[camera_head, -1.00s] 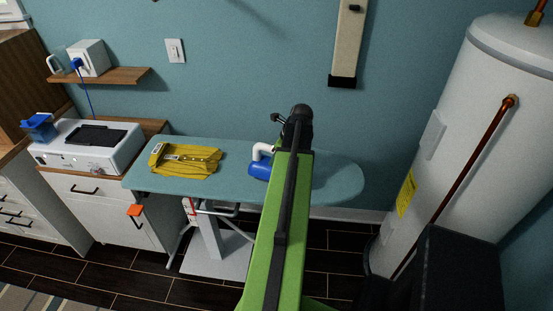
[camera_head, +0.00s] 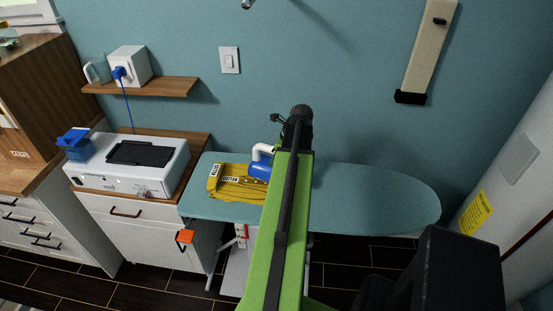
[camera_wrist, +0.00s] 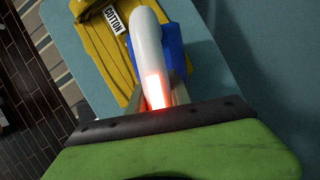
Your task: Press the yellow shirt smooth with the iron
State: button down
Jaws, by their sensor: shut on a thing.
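The yellow shirt (camera_head: 232,188) lies on the left part of the teal ironing board (camera_head: 375,200); its COTTON label (camera_wrist: 113,19) shows in the wrist view. The blue iron (camera_head: 259,171) has a white handle, which also shows in the wrist view (camera_wrist: 146,42). My gripper (camera_wrist: 157,92) is shut on this handle. The iron's blue body (camera_wrist: 174,48) overlaps the shirt's right side in both views. I cannot tell whether its sole touches the cloth. My green arm hides part of the iron and the board in the head view.
A white cabinet (camera_head: 135,235) with a white machine (camera_head: 130,165) on it stands left of the board. A shelf (camera_head: 150,87) holds a white box (camera_head: 129,66) with a blue cord. The board's right part is bare. A white tank (camera_head: 515,165) stands at the right.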

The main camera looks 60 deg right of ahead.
jog(key=shift+w, duration=0.35)
jog(key=shift+w+r, duration=0.1)
jog(key=w+a+r+n+y+p, duration=0.1)
jog(key=w+a+r+n+p, duration=0.25)
jog(key=w+a, duration=0.5)
jog(key=shift+s+a+f+b, duration=0.3)
jog(key=shift+f+b, duration=0.4)
jog(key=shift+s+a+f+b, duration=0.25)
jog(key=shift+f+b, duration=0.45)
jog(key=shift+f, duration=0.05)
jog(key=shift+s+a+f+b, duration=0.3)
jog(key=shift+f+b, duration=0.4)
jog(key=shift+f+b, duration=0.5)
jog(key=shift+s+a+f, duration=0.1)
dwell(1.5)
dwell(0.9)
notch_tip(320, 180, up, 6)
jog(key=p, duration=0.5)
jog(key=shift+p, duration=0.4)
